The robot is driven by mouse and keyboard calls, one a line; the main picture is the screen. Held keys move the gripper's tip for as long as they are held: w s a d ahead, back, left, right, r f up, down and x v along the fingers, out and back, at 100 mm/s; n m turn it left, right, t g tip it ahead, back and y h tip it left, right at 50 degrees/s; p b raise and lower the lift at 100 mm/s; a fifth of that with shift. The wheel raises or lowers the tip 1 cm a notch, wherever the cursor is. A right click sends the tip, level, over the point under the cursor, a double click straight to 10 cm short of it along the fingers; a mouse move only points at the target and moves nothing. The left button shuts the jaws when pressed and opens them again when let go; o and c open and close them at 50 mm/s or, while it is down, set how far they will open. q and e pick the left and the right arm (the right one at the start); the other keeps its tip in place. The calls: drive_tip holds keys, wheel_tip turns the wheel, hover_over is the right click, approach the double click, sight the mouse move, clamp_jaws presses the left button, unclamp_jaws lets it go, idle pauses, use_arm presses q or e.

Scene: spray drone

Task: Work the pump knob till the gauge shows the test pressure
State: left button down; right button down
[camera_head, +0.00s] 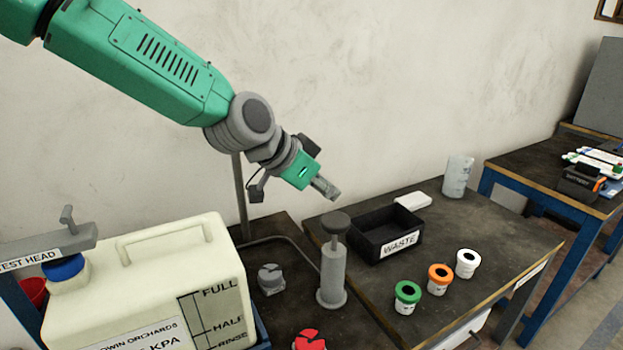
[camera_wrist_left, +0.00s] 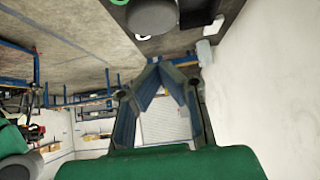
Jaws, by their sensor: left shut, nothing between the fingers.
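The pump (camera_head: 332,275) is an upright grey cylinder on the dark bench, with a dark round knob (camera_head: 336,222) on a thin rod standing above its body. My left gripper (camera_head: 330,190) is shut and empty, just above and slightly left of the knob in the head view, apart from it. In the left wrist view my shut fingers (camera_wrist_left: 159,68) meet at their tips, and the round grey knob (camera_wrist_left: 152,15) shows at the top edge. I cannot make out a readable gauge face in either view. My right gripper is not in view.
A white tank (camera_head: 150,285) with level marks stands at left, under a test head bar (camera_head: 50,250). A grey fitting (camera_head: 271,278) and a red part (camera_head: 309,341) lie near the pump. Right are a black waste bin (camera_head: 374,247) and green (camera_head: 407,297), orange (camera_head: 440,277) and white (camera_head: 467,263) caps.

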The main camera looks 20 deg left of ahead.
sight(341, 218)
use_arm(q)
drive_tip(key=f, duration=0.4)
drive_tip(key=shift+w+d, duration=0.3)
drive_tip(key=shift+d, duration=0.1)
drive_tip(key=shift+a+f, duration=0.1)
drive_tip(key=shift+f, duration=0.3)
